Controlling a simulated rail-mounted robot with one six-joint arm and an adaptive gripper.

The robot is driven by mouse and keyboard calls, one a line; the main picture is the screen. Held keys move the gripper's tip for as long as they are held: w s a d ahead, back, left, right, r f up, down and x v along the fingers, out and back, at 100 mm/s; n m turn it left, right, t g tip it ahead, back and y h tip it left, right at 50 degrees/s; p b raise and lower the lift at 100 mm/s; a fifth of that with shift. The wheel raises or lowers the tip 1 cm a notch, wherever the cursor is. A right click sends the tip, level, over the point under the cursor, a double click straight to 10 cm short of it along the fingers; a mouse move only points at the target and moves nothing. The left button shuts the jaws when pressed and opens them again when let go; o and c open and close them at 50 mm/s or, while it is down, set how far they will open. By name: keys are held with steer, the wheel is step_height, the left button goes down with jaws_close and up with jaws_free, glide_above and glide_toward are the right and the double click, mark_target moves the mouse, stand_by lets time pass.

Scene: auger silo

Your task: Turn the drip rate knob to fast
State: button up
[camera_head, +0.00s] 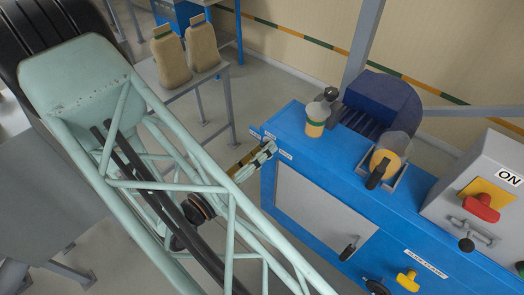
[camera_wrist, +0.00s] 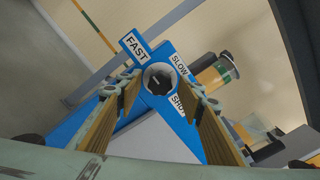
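The drip rate knob (camera_wrist: 158,80) is a dark round knob with a pale rim on the end of the blue cabinet, in the wrist view. Around it are the labels FAST (camera_wrist: 135,47) at upper left, SLOW (camera_wrist: 180,66) at upper right and SHUT (camera_wrist: 180,104) at lower right. I cannot tell clearly which label the knob points at. My gripper (camera_wrist: 164,92) is open, one finger either side of the knob in the picture; no contact shows.
A grey table with two sacks (camera_head: 202,45) stands behind. Floor between them is clear.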

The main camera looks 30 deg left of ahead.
steer(key=shift+s, duration=0.15)
steer(key=s+a, duration=0.1)
steer(key=s, duration=1)
steer(key=shift+s+a, duration=0.3)
stand_by(0.9)
